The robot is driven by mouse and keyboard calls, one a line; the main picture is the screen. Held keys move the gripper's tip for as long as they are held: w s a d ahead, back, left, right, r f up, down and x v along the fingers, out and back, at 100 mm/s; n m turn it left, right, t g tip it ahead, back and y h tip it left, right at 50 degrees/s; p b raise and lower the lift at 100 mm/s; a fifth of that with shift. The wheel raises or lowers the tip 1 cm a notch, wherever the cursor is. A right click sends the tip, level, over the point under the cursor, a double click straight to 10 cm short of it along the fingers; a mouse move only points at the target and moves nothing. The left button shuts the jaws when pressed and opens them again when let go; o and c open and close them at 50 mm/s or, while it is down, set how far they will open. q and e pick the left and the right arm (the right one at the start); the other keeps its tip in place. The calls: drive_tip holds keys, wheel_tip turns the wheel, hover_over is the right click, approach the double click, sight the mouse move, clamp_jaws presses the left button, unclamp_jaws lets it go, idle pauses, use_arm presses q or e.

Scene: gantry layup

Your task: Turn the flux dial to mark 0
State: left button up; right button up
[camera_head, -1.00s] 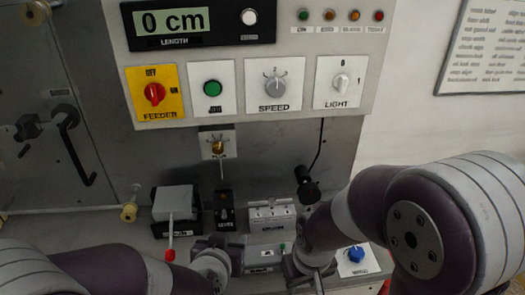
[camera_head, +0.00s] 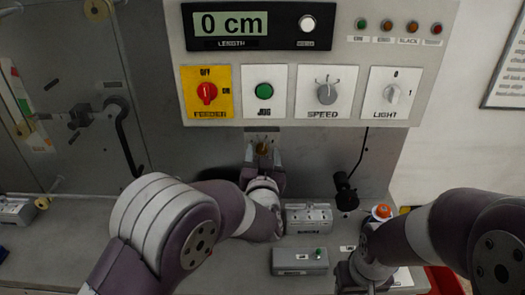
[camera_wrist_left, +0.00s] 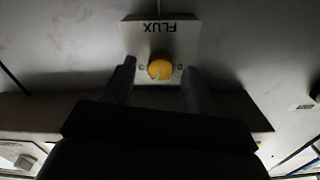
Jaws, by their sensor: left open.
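The flux dial (camera_head: 262,149) is a small brass-yellow knob on a pale plate on the grey wall, below the control panel. In the left wrist view the dial (camera_wrist_left: 160,69) shows face on, under the upside-down word FLUX. A small dark notch shows at its lower edge; the marks beside it are too small to read surely. My left gripper (camera_head: 262,160) is open, with one finger on each side of the dial. In the left wrist view a gap shows between each finger and the knob. My right gripper (camera_head: 358,284) is low at the right, its fingers not clearly visible.
The control panel (camera_head: 300,60) above holds the feeder, jog, speed and light controls. A grey box (camera_head: 308,217) and another grey box with a green button (camera_head: 299,262) stand close to my left arm. An orange button (camera_head: 381,211) is near my right arm.

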use_arm(q)
drive_tip(key=shift+w, duration=0.4)
drive_tip(key=c, duration=1.1)
drive_tip(key=shift+o, duration=0.2)
drive_tip(key=shift+f+n+b, duration=0.25)
drive_tip(key=shift+n+b, duration=0.55)
drive_tip(key=shift+b, duration=0.3)
drive_tip(key=n+b, duration=1.2)
drive_tip(key=b, duration=0.1)
drive_tip(key=shift+a, duration=0.15)
drive_tip(key=n+b, duration=0.2)
drive_tip(key=n, duration=0.1)
drive_tip(key=shift+b, duration=0.3)
drive_tip(key=shift+r+n+b, duration=0.1)
drive_tip(key=shift+n+b, duration=0.35)
drive_tip(key=shift+n, duration=0.25)
